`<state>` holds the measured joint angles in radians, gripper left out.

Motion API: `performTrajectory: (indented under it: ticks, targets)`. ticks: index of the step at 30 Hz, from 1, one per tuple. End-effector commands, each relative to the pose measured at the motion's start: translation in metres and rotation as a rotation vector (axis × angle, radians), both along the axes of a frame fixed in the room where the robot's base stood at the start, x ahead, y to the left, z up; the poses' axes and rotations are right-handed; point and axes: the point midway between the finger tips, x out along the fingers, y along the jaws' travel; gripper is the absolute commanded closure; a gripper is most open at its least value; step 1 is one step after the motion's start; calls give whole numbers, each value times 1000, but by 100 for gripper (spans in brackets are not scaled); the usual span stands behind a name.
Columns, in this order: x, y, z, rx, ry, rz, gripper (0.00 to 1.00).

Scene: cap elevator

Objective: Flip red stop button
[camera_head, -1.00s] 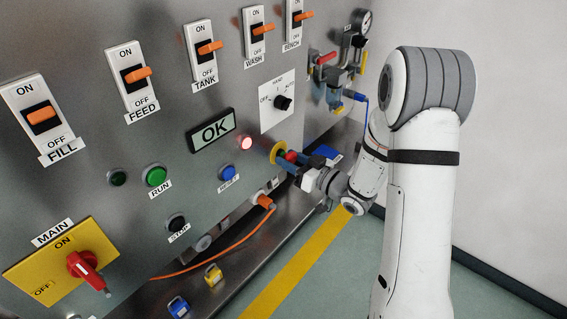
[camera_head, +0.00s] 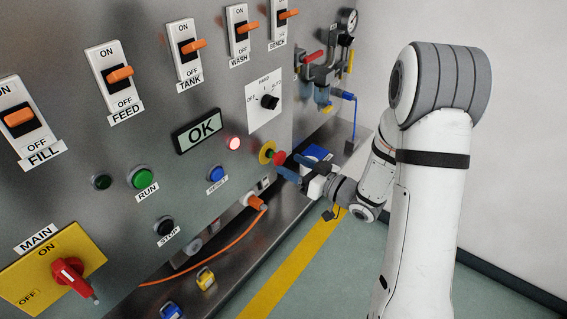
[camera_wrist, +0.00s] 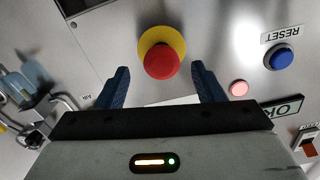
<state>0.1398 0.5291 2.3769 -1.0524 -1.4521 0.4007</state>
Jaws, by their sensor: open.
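The red stop button (camera_head: 279,158) is a red mushroom head on a yellow round base, on the lower right of the steel panel. In the wrist view the red stop button (camera_wrist: 161,62) shows upper middle, its yellow ring around it. My gripper (camera_head: 290,167) is just in front of the button and a little right of it in the head view. In the wrist view my gripper (camera_wrist: 160,80) is open, with one blue finger on each side below the button. The fingers look empty and apart from the button. The exact gap to the button is hard to tell.
The blue RESET button (camera_head: 217,174) and a lit red lamp (camera_head: 233,143) are left of the stop button. An orange plug (camera_head: 256,202) with a cable sits below. Air fittings (camera_head: 322,75) are up right. The panel's lower ledge carries padlocks (camera_head: 205,278).

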Motion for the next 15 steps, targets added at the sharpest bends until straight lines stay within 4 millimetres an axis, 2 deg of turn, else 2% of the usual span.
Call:
performTrajectory:
  ticks: [3,6,15]
  targets:
    - [-11,-16,-1,-1,0,-4,38]
    - [-18,-23,-1,0,0,-2,38]
    - [-22,-27,0,0,0,1,38]
